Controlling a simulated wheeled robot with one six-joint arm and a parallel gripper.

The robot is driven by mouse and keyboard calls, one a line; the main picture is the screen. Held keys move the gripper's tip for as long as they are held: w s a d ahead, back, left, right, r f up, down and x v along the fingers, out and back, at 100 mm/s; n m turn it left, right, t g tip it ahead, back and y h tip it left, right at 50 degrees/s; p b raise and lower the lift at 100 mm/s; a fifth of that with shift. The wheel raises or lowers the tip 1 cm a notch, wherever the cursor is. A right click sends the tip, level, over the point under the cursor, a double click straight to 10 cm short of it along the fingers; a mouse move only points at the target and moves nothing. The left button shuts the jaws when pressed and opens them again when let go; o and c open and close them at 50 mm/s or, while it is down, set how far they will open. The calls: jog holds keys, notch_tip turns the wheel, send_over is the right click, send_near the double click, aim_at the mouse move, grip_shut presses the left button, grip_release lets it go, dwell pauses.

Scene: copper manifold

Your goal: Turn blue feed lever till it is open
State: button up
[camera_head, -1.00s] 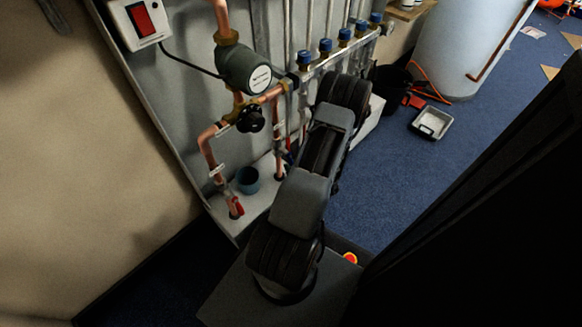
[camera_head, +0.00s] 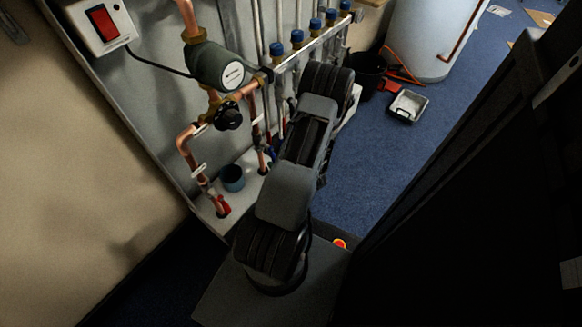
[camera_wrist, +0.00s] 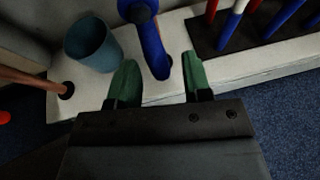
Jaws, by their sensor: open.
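The blue lever (camera_wrist: 152,48) shows in the wrist view as a long blue handle. It hangs down from a blue and copper-coloured fitting at the top of the picture. My gripper (camera_wrist: 162,76) has two green fingers, spread apart. The lever's lower end lies between the fingertips in the picture, nearer the left one; I cannot tell whether either finger touches it. In the head view a small bit of blue (camera_head: 272,154) shows low on the pipes beside my arm, probably this lever. My arm hides my gripper there.
A blue cup (camera_wrist: 91,46) stands on the white ledge (camera_wrist: 122,52), left of my gripper. A red lever (camera_head: 222,206) sits on the left copper pipe.

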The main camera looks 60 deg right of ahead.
jog(key=p+v, duration=0.3)
jog(key=v, duration=0.9)
jog(key=shift+p, duration=0.3)
